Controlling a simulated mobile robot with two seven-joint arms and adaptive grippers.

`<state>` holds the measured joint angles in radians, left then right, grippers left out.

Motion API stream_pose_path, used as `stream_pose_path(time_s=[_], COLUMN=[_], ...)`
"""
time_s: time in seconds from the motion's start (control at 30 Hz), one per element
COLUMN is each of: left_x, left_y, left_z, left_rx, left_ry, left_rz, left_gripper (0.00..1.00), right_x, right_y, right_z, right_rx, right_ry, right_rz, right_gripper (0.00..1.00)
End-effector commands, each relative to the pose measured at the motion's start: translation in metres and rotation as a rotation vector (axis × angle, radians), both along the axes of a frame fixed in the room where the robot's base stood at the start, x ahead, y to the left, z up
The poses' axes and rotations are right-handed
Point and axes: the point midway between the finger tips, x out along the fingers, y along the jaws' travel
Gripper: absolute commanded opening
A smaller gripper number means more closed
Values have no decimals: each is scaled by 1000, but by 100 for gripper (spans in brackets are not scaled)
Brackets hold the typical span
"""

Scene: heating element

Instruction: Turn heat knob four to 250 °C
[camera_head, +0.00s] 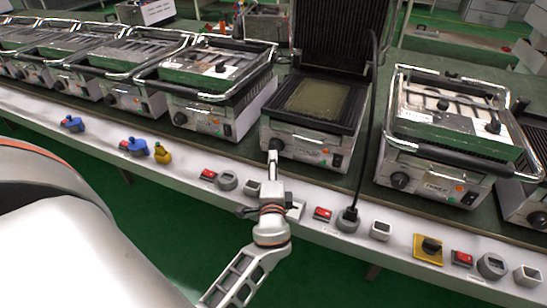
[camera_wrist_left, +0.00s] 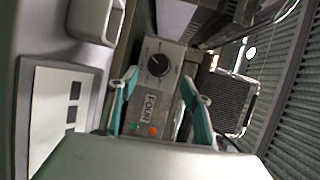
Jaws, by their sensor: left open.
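Heat knob four (camera_wrist_left: 158,65) is a round black knob with a light mark, on a grey panel labelled FOUR (camera_wrist_left: 150,103). In the head view this panel (camera_head: 310,147) is the front of the grill with the raised lid. My left gripper (camera_wrist_left: 160,77) is open, its two teal fingers on either side of the knob's line in the left wrist view. I cannot tell whether they touch the knob. In the head view my left gripper (camera_head: 273,163) is in front of the panel's left end and partly hides the knob there. My right gripper is in neither view.
Closed grills stand to the left (camera_head: 215,75) and right (camera_head: 450,115) on the same bench. A white ledge (camera_head: 100,130) below carries red switches, sockets and blue and yellow plugs. A black cable (camera_head: 368,130) hangs right of the open grill to a plug on the ledge.

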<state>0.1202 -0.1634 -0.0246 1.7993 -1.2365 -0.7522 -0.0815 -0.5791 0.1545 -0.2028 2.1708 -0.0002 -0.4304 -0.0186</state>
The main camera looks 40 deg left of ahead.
Motion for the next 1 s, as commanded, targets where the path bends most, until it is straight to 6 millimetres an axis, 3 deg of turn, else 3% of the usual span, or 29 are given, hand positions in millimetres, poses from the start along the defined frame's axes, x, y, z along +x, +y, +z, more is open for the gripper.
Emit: stream_pose_path(time_s=[0.1, 0.3, 1.0], left_x=[-14, -24, -25], left_y=[-10, -18, -18], left_z=[1, 3, 3], left_rx=[0, 1, 0], left_ry=[2, 1, 0], left_rz=[0, 0, 0], left_gripper=[49, 49, 49], right_x=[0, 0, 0], right_y=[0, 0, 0], right_z=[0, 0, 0], right_rx=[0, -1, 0], right_ry=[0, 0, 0], right_rz=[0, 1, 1], right_gripper=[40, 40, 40])
